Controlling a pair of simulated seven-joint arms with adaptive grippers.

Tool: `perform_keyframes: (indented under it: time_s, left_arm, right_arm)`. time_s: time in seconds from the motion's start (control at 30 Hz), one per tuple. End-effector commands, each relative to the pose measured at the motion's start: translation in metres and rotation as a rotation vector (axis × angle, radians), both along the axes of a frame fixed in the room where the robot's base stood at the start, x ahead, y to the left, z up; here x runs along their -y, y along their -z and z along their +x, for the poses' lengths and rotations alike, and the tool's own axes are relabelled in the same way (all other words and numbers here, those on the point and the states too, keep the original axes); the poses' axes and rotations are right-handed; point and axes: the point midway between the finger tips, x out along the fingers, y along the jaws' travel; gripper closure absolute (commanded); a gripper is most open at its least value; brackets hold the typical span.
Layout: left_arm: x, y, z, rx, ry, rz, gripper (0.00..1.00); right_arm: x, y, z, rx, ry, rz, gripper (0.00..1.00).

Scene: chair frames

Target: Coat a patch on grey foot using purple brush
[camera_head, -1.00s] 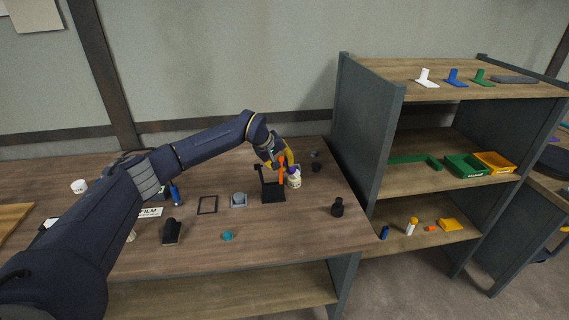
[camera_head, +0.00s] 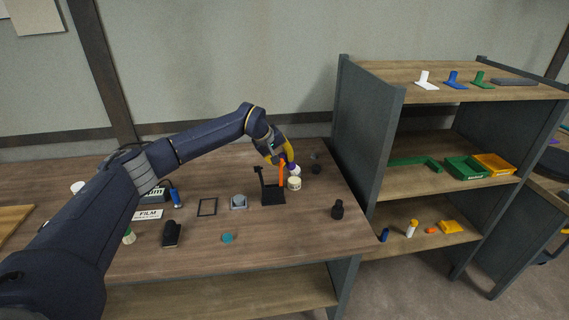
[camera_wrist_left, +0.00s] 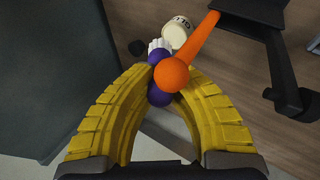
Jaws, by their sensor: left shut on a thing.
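My left gripper (camera_head: 284,160) has yellow fingers and is shut on the purple brush (camera_wrist_left: 159,94). The brush's white bristles (camera_wrist_left: 160,45) point away from the gripper, beside a cream labelled jar (camera_wrist_left: 177,32). In the head view the jar (camera_head: 294,184) stands open just below the bristles, which look clear of it. An orange brush (camera_wrist_left: 190,62) leans in a black stand (camera_head: 272,193) close to my fingers and covers part of the purple one. What looks like the grey foot (camera_head: 239,203), a grey block with a rounded top, sits on the table left of the stand. My right gripper is out of view.
A black frame (camera_head: 207,207), a teal disc (camera_head: 227,238), a black block (camera_head: 171,234) and a dark bottle-like piece (camera_head: 337,209) lie around on the table (camera_head: 270,245). A grey shelf unit (camera_head: 367,140) rises at the table's right end.

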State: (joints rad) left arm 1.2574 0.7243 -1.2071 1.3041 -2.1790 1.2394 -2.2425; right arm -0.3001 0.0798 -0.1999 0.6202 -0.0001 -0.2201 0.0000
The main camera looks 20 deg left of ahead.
Motion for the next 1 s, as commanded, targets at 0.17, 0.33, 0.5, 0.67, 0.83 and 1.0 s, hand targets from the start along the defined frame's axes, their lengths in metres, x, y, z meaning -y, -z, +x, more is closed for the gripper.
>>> perform_keyframes:
  time_s: [0.17, 0.33, 0.5, 0.67, 0.83, 1.0]
  left_arm:
    - [0.0, -0.013, 0.001, 0.003, 0.001, 0.001, 1.0]
    - [0.0, -0.025, 0.001, 0.003, 0.0, 0.0, 1.0]
    - [0.0, -0.035, 0.001, 0.003, 0.0, 0.0, 1.0]
    - [0.0, -0.039, 0.0, 0.002, 0.001, 0.0, 1.0]
    - [0.0, -0.04, 0.0, 0.002, 0.0, 0.0, 1.0]
    - [0.0, -0.04, 0.0, 0.002, 0.001, 0.0, 1.0]
  right_arm:
    - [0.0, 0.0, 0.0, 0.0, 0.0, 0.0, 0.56]
    - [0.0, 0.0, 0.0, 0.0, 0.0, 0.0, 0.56]
    - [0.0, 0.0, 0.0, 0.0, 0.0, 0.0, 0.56]
    - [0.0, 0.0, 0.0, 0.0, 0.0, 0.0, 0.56]
    - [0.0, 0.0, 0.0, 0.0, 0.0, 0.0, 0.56]
    - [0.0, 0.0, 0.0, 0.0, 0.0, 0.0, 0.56]
